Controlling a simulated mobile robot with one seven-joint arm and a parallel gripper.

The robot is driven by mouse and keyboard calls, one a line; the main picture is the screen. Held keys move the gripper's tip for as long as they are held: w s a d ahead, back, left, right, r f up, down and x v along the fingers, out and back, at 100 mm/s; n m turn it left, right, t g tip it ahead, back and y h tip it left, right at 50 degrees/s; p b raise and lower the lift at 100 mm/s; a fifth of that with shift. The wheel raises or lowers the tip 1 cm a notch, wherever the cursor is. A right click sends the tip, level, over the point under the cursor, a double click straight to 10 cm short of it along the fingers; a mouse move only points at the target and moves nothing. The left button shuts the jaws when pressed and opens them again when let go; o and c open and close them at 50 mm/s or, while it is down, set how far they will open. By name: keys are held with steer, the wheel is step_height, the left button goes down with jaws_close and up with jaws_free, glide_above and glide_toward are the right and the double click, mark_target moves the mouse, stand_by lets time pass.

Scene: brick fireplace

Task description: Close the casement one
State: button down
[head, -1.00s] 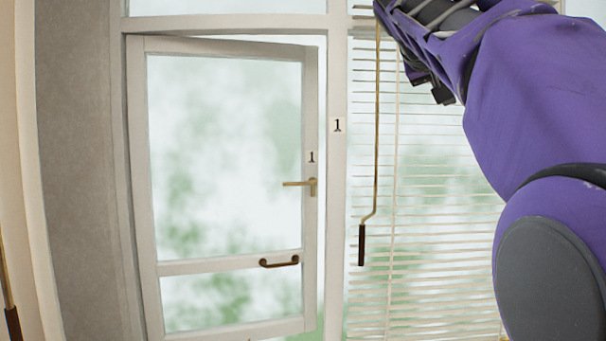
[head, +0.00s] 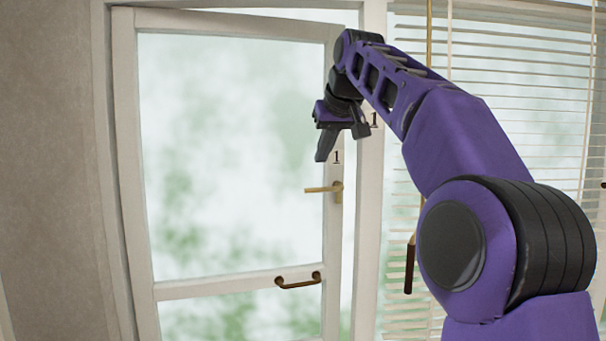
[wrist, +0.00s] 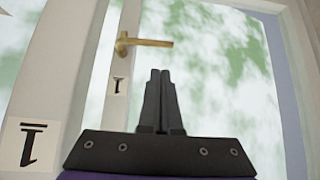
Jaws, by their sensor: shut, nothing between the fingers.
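Casement one (head: 125,150) is a tall white-framed glass casement, hinged on the left and standing ajar, with a gap along its top and right side. My gripper (head: 322,158) is shut and empty, in front of the casement's right part, above the lever. In the wrist view, my shut fingers (wrist: 160,72) stand beside the stile with the lever (wrist: 143,42) beyond them; whether they touch anything I cannot tell.
The fixed frame post (head: 369,210) right of the casement bears another "1" label (head: 374,119). Venetian blinds (head: 520,100) with a brown-tipped wand (head: 409,265) hang to the right, behind my arm. A grey wall (head: 45,150) is at left.

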steer(key=x, duration=0.9)
steer(key=shift+w+a+f+b, duration=0.1)
steer(key=shift+a+f+b, duration=0.05)
steer(key=shift+f+b, duration=0.15)
steer(key=shift+b, duration=0.3)
steer(key=s+a+m+h+b, duration=0.1)
steer(key=s+m+h+b, duration=0.1)
steer(key=s+b, duration=0.4)
steer(key=s+m, duration=0.1)
steer(key=s, duration=0.4)
steer(key=shift+s, duration=0.4)
steer(key=shift+r, duration=0.2)
